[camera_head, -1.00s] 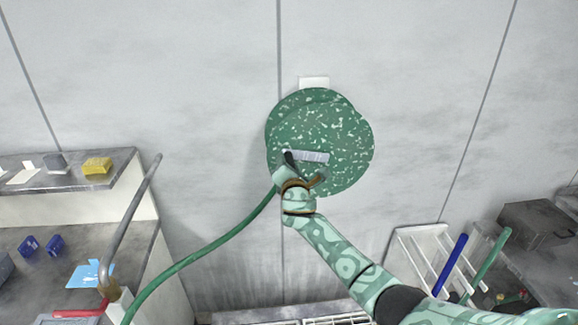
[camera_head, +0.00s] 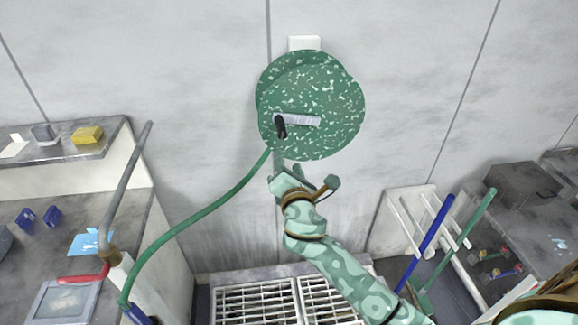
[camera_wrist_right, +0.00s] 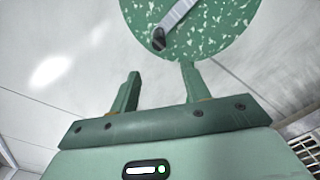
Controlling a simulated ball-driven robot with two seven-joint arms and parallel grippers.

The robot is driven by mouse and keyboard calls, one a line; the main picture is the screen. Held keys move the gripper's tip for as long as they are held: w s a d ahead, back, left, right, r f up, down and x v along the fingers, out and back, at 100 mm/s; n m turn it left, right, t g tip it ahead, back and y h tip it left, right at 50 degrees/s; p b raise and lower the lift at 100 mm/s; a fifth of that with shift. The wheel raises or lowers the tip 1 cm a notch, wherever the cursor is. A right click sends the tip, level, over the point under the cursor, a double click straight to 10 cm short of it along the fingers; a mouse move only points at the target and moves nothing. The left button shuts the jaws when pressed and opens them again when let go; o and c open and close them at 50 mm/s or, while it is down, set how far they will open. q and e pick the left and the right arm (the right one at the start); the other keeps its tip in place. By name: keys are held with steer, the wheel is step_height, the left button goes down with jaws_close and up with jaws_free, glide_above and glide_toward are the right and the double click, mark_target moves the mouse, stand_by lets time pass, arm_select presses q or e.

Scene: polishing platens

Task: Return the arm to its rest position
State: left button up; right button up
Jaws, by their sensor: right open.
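My right arm reaches up from the lower right in the head view. Its gripper (camera_head: 304,180) is open and empty, just below the green speckled disc-shaped hose reel (camera_head: 335,95) on the wall. In the right wrist view the two green fingers (camera_wrist_right: 160,88) stand apart with nothing between them. The reel's disc (camera_wrist_right: 235,25) shows above them, with its grey crank bar (camera_wrist_right: 180,14) and black knob (camera_wrist_right: 158,40). The gripper appears clear of the knob (camera_head: 280,127). My left gripper is not in view.
A green hose (camera_head: 195,220) runs from the reel to the lower left. A bent grey pipe (camera_head: 125,185) rises at the left counter. A white rack (camera_head: 402,225) with blue and green handles stands at right. Floor grates (camera_head: 258,305) lie below. The wall around the reel is bare.

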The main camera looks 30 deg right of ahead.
steer(key=shift+s, duration=0.2)
stand_by(0.4)
step_height(320, 180, down, 20)
steer(key=s+a+m+g+y+b, duration=0.1)
steer(key=a+m+g+y+b, duration=0.1)
steer(key=m+g+y, duration=0.35)
steer(key=s+f+m+g+b, duration=0.15)
steer(key=s+f+m, duration=0.3)
steer(key=f, duration=0.55)
steer(key=s+f+m+g+b, duration=0.1)
steer(key=s+f+m+b, duration=0.15)
steer(key=s+f, duration=0.6)
steer(key=s+d+f+m+g+b, duration=0.1)
steer(key=s+f+m+g+b, duration=0.2)
steer(key=s+f, duration=1.1)
steer(key=s+f+m+g+b, duration=0.4)
steer(key=s+f, duration=1.1)
steer(key=s, duration=0.8)
steer(key=shift+d+g+b, duration=0.35)
steer(key=shift+g+b, duration=0.35)
steer(key=shift+b, duration=0.45)
